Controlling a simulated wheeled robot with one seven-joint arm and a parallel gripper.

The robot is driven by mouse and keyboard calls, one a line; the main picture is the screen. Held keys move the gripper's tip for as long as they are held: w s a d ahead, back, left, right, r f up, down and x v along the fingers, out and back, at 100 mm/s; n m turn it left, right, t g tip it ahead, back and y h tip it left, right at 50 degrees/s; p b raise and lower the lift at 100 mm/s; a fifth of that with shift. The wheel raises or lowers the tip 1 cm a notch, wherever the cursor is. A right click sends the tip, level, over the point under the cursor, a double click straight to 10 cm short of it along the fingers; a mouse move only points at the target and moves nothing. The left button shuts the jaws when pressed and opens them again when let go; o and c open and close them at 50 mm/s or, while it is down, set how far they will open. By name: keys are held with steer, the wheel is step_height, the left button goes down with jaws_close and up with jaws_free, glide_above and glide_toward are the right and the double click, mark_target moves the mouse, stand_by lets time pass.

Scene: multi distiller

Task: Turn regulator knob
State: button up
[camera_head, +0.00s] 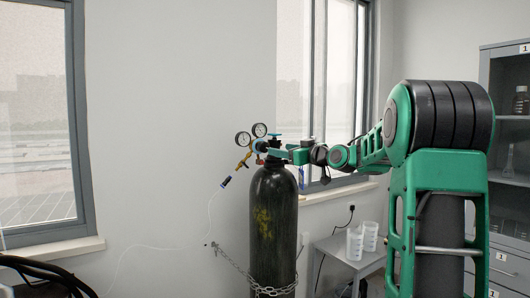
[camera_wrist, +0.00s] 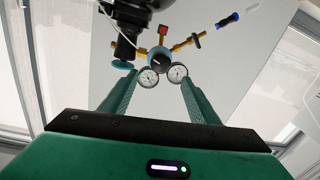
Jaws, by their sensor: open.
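In the head view the knob (camera_head: 260,146) is small and partly covered by my gripper. My gripper (camera_wrist: 158,78) is open and empty. Its two green fingers point toward the regulator, one on each side of the gauges and knob in the wrist view. I cannot tell whether the fingertips touch anything.
A teal valve handle (camera_wrist: 123,64) is close to the left finger. A brass outlet with a blue-black fitting (camera_head: 225,182) and thin hose hangs left. A chain (camera_head: 265,290) wraps the cylinder. A side table (camera_head: 340,252) bears beakers. A cabinet (camera_head: 505,150) is at right.

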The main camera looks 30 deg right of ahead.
mark_target(265, 147)
steer(key=w, duration=0.6)
steer(key=w+a, duration=0.1)
steer(key=w, duration=0.2)
steer(key=shift+w, duration=0.35)
